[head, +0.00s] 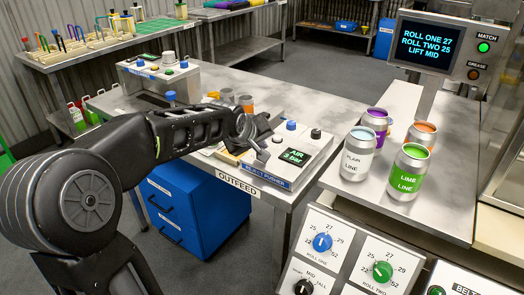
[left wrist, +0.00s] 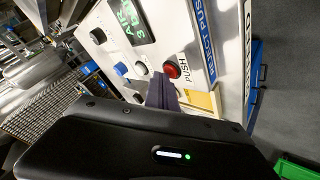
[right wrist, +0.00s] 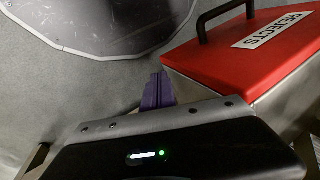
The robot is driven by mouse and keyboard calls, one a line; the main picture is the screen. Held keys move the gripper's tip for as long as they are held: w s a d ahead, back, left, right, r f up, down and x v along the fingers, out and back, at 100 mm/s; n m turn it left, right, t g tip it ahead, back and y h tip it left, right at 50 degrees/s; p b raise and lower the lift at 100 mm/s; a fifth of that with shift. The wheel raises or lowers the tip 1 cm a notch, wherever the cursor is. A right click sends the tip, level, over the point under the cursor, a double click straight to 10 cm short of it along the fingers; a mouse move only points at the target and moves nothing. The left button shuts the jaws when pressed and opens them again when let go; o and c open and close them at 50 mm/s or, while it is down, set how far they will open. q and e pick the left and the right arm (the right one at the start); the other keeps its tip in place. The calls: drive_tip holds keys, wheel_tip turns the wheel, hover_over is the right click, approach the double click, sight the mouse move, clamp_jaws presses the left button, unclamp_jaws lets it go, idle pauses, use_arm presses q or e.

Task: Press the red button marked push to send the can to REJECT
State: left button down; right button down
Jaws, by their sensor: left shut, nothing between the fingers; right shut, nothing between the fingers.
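The red button (left wrist: 172,69) marked PUSH is on the white reject pusher panel (left wrist: 205,62) in the left wrist view. My left gripper (head: 262,150) is shut and empty at the panel's left side. Its dark fingers (left wrist: 162,92) appear just beside the button in the left wrist view; I cannot tell whether they touch it. My right gripper (right wrist: 158,92) is shut and empty, near a red-lidded REJECTS box (right wrist: 250,45).
Several cans, including a PLAIN LINE can (head: 357,153) and a LIME LINE can (head: 409,172), stand on the right metal table. A blue drawer cabinet (head: 190,210) stands under the outfeed table. Blue and black knobs (head: 315,134) stick up from the panel.

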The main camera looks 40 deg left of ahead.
use_arm(q)
drive_tip(key=shift+r+p, duration=0.45)
drive_tip(key=shift+r, duration=0.35)
drive_tip(key=shift+r+p, duration=1.6)
drive_tip(key=shift+r, duration=0.9)
